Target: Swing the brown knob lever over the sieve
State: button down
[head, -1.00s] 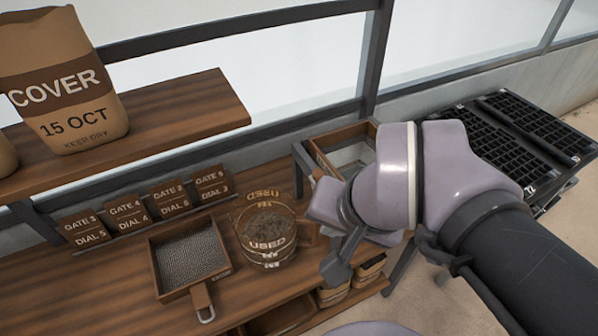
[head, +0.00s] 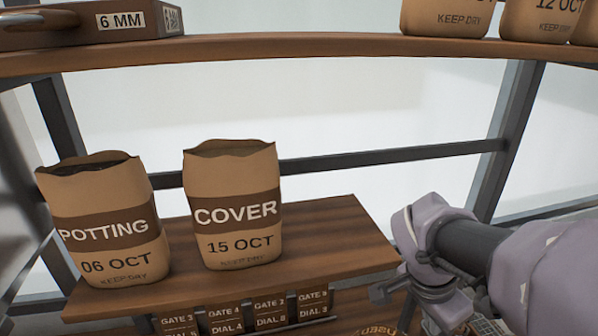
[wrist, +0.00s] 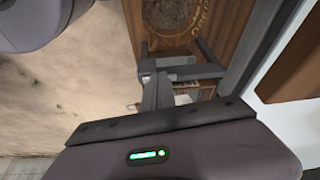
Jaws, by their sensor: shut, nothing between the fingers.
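My gripper (head: 380,293) is at the lower right of the head view. It is shut and empty. In the wrist view my gripper's fingers (wrist: 155,80) point up the picture, near the wooden bench edge. I cannot make out a brown knob lever in either current view. The sieve in the tray seeder is not identifiable now. A wooden-framed box labelled 6 MM (head: 90,24) lies on the upper shelf, and I cannot tell whether it is a sieve.
A POTTING bag (head: 108,220) and a COVER bag (head: 235,205) stand on the middle shelf (head: 335,245). GATE and DIAL cards (head: 225,316) are below it. A round USED container (wrist: 180,12) holding dark soil shows in the wrist view. More bags (head: 445,18) stand on the upper shelf.

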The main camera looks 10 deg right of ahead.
jog(key=w+d+f+b, duration=0.1)
jog(key=d+f, duration=0.4)
jog(key=shift+w+d+b, duration=0.25)
jog(key=shift+b, duration=0.05)
